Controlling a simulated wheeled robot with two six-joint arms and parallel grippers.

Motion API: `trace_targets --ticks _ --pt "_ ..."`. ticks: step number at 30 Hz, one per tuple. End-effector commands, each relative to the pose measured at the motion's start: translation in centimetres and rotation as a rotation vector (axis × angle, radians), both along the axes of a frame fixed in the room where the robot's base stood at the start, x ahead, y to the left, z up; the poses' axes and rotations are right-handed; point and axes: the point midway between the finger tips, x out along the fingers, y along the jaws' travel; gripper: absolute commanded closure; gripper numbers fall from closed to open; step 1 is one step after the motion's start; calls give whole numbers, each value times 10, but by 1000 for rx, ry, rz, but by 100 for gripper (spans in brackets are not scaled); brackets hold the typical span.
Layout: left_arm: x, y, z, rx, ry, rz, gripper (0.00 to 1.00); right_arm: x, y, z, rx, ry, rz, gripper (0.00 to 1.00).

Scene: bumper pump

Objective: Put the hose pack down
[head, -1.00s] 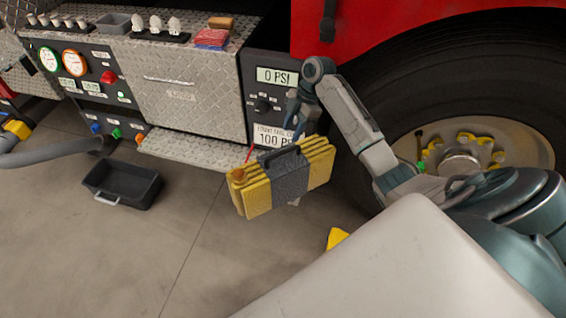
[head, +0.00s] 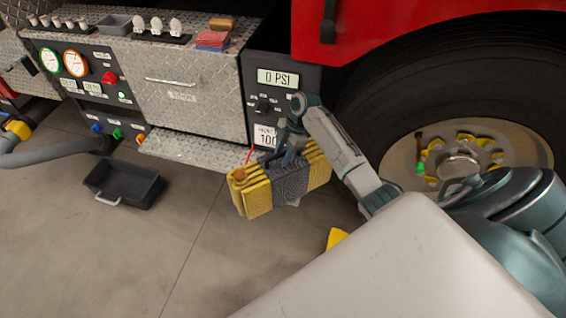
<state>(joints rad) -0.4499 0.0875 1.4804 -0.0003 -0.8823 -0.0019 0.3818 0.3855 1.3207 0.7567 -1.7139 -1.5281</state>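The hose pack (head: 257,194) is a yellow ribbed block with a dark grey band around its middle. It shows in the head view, in front of the truck's step and left of the big wheel. I cannot tell whether its underside touches the floor. My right gripper (head: 283,160) is at the top of the pack, over its grey band where the handle is. The gripper hides the handle, and I cannot tell whether its fingers are open or closed around it. My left gripper is not in view.
A truck panel with gauges (head: 74,63) and a metal step (head: 195,148) stands behind the pack. A black bin (head: 128,190) is on the floor at left. A yellow piece (head: 337,237) lies at the white surface's edge. Floor between is clear.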

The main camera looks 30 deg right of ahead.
Motion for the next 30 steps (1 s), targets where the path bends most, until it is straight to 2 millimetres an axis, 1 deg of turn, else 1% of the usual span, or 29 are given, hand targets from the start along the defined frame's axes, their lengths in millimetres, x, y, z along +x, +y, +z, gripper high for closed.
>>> trace_targets --ticks 1,5,30 --pt "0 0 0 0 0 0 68 0 0 0 0 0 0 74" --pt "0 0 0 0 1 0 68 0 0 0 0 0 0 99" --pt "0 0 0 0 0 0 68 0 0 1 1 0 0 100"
